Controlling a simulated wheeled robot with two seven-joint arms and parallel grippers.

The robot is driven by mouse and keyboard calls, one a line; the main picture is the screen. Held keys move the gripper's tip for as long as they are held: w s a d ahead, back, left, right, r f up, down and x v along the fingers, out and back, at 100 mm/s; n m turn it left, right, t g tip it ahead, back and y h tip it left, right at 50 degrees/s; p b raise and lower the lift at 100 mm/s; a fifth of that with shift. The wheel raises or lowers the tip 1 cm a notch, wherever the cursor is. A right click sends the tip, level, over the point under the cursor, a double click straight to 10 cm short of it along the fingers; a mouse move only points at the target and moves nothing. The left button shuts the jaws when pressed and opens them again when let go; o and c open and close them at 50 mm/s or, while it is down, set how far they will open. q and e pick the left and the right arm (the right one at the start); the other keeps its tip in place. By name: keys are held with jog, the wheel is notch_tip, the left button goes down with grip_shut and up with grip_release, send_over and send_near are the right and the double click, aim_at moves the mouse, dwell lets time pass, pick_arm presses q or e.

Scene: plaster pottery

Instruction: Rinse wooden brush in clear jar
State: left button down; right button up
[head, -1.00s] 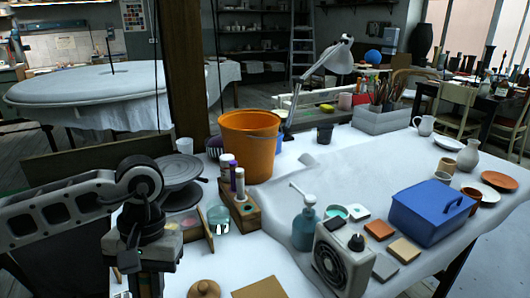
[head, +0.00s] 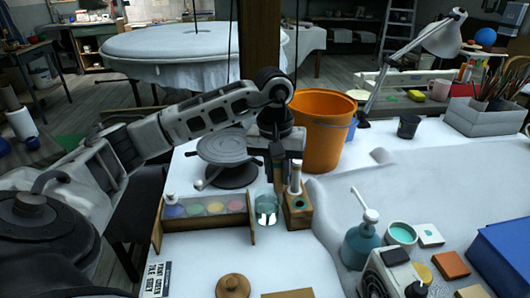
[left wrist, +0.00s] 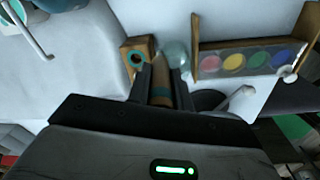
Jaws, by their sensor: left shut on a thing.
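My left gripper (head: 279,172) is shut on the wooden brush, whose brown handle (left wrist: 161,84) shows between the two fingers in the left wrist view. The gripper points down above and just behind the clear jar (head: 266,212). The jar is a small glass with pale bluish contents, and it also shows just beyond the fingers in the left wrist view (left wrist: 176,52). The brush's lower end is hard to make out, and I cannot tell whether it is inside the jar. My right gripper is out of view.
A wooden block (head: 298,213) with a white-topped bottle stands right beside the jar. A paint box (head: 205,213) with several colours is on its left. A grey turntable (head: 228,150) and an orange bucket (head: 323,130) stand behind. A blue soap dispenser (head: 360,243) is at right.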

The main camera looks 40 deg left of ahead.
pick_arm(q)
jog(key=r+n, duration=0.1)
jog(key=r, duration=0.1)
send_over(267, 207)
jog(key=a, duration=0.2)
notch_tip(267, 207, down, 8)
jog(key=b, duration=0.5)
jog(key=shift+w+a+t+b, duration=0.15)
jog(key=shift+w+t+b, duration=0.15)
jog(key=shift+w+t, duration=0.1)
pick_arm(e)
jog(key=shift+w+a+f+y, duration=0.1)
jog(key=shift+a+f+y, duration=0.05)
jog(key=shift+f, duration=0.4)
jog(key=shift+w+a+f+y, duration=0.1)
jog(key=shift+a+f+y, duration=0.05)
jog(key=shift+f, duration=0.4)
pick_arm(q)
jog(key=shift+r, duration=0.1)
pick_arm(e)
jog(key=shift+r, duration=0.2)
